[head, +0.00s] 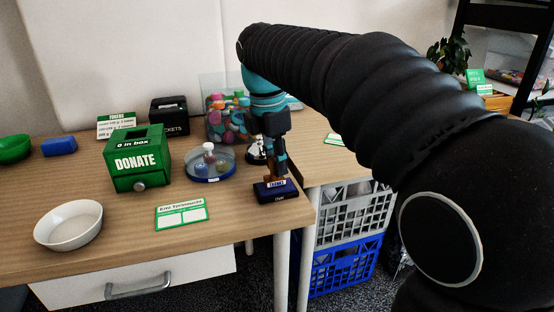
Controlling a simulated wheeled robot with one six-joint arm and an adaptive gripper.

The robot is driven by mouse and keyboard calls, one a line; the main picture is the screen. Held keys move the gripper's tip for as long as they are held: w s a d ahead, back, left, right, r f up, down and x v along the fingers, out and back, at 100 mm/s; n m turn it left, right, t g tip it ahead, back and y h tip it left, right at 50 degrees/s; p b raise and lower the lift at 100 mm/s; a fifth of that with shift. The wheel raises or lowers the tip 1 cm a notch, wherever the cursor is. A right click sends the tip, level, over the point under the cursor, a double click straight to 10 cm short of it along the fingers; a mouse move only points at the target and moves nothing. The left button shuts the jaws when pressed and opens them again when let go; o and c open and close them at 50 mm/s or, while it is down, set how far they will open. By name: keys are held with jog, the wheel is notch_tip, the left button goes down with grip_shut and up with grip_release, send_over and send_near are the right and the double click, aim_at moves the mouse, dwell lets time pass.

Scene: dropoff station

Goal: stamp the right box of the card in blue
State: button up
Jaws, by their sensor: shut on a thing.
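My gripper (275,168) points down near the right front of the table. It is shut on a small brown stamp handle (270,184), mostly hidden by the fingers. The handle is directly above a dark blue ink pad (277,197) with a small label too small to read; I cannot tell whether they touch. The white card (181,214) with a green border lies flat to the left of the pad. Its left and right boxes look blank.
A green DONATE box (137,160), a round blue tray (210,177) with small items and a white bowl (69,225) stand left of my gripper. A bin of colourful pieces (218,115) is behind it. The table's right edge is close to the pad.

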jog(key=shift+f, duration=0.45)
dwell(1.9)
jog(key=shift+r+p, duration=1.1)
jog(key=shift+r, duration=2.5)
